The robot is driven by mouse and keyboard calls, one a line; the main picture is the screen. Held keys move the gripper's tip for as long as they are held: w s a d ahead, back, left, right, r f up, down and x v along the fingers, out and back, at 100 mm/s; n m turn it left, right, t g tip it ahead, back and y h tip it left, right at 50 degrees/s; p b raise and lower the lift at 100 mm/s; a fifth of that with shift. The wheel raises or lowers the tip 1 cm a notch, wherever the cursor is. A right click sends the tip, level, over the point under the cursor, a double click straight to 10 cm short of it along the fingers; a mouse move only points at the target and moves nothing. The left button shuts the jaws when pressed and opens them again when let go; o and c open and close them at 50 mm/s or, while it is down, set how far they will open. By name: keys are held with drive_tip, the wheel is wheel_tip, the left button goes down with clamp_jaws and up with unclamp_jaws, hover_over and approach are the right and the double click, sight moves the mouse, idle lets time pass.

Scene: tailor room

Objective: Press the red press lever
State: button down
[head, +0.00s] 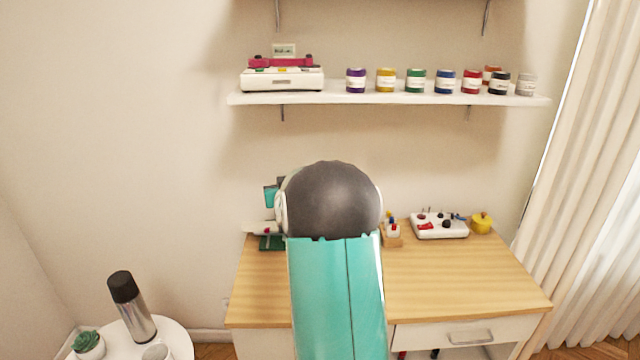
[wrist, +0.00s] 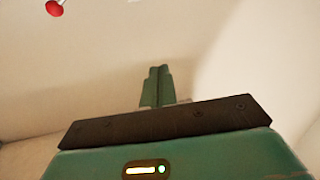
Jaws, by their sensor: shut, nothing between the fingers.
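In the wrist view my gripper (wrist: 159,72) shows its two green fingers together, shut and empty, pointing up the picture toward a pale blurred surface. A round red knob (wrist: 54,8) on a thin metal rod shows at the top left corner of that view, apart from the fingers; it looks like the end of the red press lever. In the head view a small red spot (head: 267,230) shows by a white part above a dark green base (head: 271,243) at the left back of the desk. My arm covers most of that area and hides the fingers.
The wooden desk (head: 450,275) holds a white box with coloured knobs (head: 440,226), a yellow pot (head: 481,222) and a small wooden holder (head: 392,238) at the back right. A wall shelf (head: 400,98) with several jars hangs above. A flask (head: 132,305) stands at lower left.

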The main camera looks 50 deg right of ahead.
drive_tip(key=s+d+f+m+h, duration=0.1)
drive_tip(key=s+d+f+h, duration=0.1)
drive_tip(key=d, duration=0.5)
drive_tip(key=s+d+f+m+h, duration=0.1)
drive_tip(key=s+d+f+h, duration=0.2)
drive_tip(key=d, duration=0.4)
drive_tip(key=shift+s+d+f+m, duration=0.15)
drive_tip(key=shift+s+f+m, duration=0.15)
drive_tip(key=shift+s+f, duration=0.65)
drive_tip(key=w+d+f, duration=0.2)
drive_tip(key=w+d, duration=0.4)
drive_tip(key=d, duration=0.1)
drive_tip(key=shift+f, duration=0.1)
